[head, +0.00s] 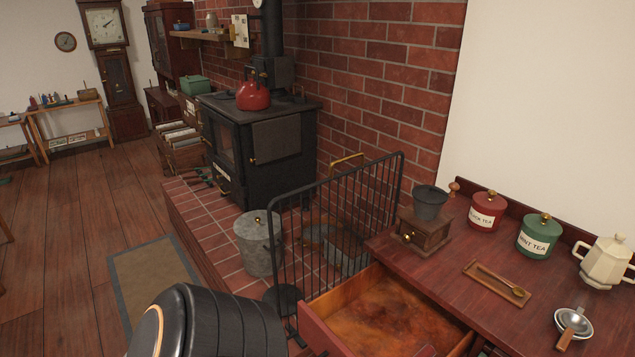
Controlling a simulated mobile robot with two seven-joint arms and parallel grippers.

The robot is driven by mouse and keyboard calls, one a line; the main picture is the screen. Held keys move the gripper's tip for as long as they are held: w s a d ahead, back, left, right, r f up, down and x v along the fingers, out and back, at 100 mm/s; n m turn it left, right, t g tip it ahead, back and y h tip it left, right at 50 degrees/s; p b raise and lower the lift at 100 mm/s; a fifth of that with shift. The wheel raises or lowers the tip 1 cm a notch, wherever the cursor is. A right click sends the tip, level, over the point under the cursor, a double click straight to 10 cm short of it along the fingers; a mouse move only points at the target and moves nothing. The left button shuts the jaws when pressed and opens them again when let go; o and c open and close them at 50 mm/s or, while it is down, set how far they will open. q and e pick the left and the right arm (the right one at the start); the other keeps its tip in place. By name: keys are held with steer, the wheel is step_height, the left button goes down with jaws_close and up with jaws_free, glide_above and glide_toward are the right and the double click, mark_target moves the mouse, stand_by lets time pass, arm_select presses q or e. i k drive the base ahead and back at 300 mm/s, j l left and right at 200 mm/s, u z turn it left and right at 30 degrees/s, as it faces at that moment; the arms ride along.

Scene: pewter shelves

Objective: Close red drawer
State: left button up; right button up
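The red drawer (322,332) stands pulled out from under the dark red wooden counter (446,277) at the bottom right. Its inside (385,310) is bare brown wood, and I see nothing lying in the visible part. The near end of the drawer is cut off by the bottom edge of the picture. A black rounded part of my own arm fills the bottom left, left of the drawer. I see no fingertips of either gripper. Small dark shapes at the bottom edge near the drawer are too cut off to tell.
A black metal fire guard (340,220) stands just left of the drawer. The counter carries a coffee grinder (424,232), a red tea tin (486,211), a green tea tin (539,236), a cream teapot (604,262) and a strainer (573,322). A grey bucket (259,245) stands further left.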

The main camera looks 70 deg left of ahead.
mark_target(375, 312)
steer(key=u, duration=1.4)
steer(key=l+u, duration=0.1)
steer(key=u, duration=0.75)
steer(key=l+u, duration=0.1)
steer(key=u, duration=0.35)
steer(key=i+l, duration=0.1)
steer(key=l, duration=0.7)
steer(key=k+l+u, duration=0.2)
steer(key=i+l, duration=0.05)
steer(key=l, duration=0.05)
